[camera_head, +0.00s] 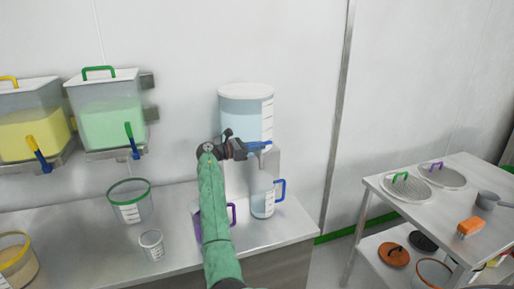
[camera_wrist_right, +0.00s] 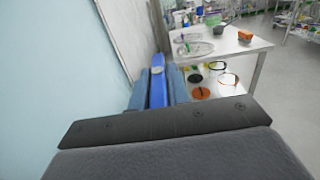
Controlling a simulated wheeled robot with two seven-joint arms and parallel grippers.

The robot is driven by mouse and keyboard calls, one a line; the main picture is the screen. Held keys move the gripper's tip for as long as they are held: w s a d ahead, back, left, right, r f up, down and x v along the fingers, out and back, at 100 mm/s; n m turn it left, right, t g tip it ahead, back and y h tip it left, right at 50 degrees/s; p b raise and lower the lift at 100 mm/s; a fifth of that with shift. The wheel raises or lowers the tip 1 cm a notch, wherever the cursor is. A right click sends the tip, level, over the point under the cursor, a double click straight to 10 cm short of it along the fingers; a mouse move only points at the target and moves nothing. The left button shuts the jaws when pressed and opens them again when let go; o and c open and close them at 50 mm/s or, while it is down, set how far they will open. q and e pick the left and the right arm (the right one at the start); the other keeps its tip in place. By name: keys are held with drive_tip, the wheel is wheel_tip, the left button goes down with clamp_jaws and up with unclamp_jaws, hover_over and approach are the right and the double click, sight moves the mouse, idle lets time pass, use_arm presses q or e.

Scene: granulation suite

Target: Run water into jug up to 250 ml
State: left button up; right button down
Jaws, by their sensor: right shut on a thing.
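A clear water tank (camera_head: 240,105) with a white lid and a scale strip hangs on the wall, holding pale blue water. Its blue tap lever (camera_head: 260,145) points right; it also shows in the right wrist view (camera_wrist_right: 158,88). My right gripper (camera_head: 246,148) is shut on this lever, which lies between its two fingers in the wrist view. A clear jug (camera_head: 262,203) with a blue handle and scale stands upright on the bench below the tap. I cannot read its water level or see a stream clearly. My left gripper is not in view.
Yellow (camera_head: 28,132) and green (camera_head: 108,115) liquid tanks hang at left. On the bench (camera_head: 175,225) stand a green-rimmed bucket (camera_head: 130,203), a small white cup (camera_head: 151,245) and a purple-handled container (camera_head: 232,213), partly behind my arm. A side table (camera_head: 400,205) holds lids and an orange brush (camera_head: 470,227).

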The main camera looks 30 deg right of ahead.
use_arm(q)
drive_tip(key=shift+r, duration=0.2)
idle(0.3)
use_arm(e)
drive_tip(key=c, duration=1.3)
unclamp_jaws()
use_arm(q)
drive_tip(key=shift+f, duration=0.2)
use_arm(e)
drive_tip(key=shift+a, duration=0.1)
drive_tip(key=shift+w+a, duration=0.15)
drive_tip(key=shift+a, duration=0.1)
use_arm(q)
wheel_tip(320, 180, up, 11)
drive_tip(key=b, duration=0.2)
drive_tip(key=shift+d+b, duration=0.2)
drive_tip(key=shift+b, duration=0.1)
use_arm(e)
drive_tip(key=shift+v, duration=3.5)
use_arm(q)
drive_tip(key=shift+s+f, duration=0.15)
use_arm(e)
drive_tip(key=shift+a+f, duration=0.1)
